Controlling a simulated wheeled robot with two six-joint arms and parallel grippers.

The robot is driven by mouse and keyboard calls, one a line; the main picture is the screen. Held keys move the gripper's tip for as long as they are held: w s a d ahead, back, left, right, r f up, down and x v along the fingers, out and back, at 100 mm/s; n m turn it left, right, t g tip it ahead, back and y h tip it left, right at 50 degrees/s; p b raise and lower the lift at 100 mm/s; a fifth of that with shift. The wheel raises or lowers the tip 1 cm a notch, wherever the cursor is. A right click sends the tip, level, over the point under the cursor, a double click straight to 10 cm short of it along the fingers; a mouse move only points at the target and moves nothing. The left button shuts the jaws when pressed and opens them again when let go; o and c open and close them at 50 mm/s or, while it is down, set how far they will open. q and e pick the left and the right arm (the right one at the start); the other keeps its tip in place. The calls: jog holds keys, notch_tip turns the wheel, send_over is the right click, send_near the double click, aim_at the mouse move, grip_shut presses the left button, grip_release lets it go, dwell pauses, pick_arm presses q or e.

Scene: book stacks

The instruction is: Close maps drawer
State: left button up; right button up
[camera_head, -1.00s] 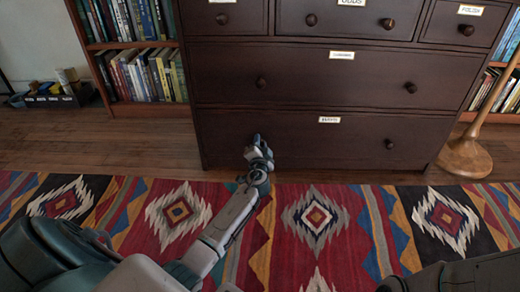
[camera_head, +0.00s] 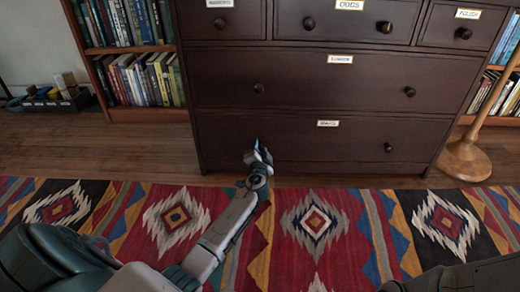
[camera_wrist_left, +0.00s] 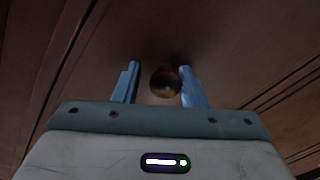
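The maps drawer (camera_head: 340,143) is the bottom, wide, dark-brown drawer of the dresser. Its small white label (camera_head: 328,123) is above centre and its right knob (camera_head: 388,148) is in clear view. Its front looks about flush with the dresser in the head view. My left gripper (camera_head: 257,147) is at the drawer's left part and hides the left knob there. In the left wrist view the round knob (camera_wrist_left: 165,82) sits between the two blue fingers, which are apart, closer to the right one. Contact cannot be told. My right gripper is out of view.
The dresser's other drawers (camera_head: 320,82) above look shut. Bookshelves (camera_head: 145,80) stand on both sides. A wooden stand (camera_head: 465,158) is on the floor at right. A patterned rug (camera_head: 330,240) covers the floor in front.

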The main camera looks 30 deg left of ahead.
pick_arm(q)
jog(key=shift+s+r+p, duration=0.3)
jog(key=shift+s+r, duration=0.1)
jog(key=shift+r, duration=0.1)
jog(key=p+v, duration=0.3)
jog(key=v, duration=0.7)
jog(key=shift+d+f, duration=0.25)
jog(key=shift+f, duration=0.25)
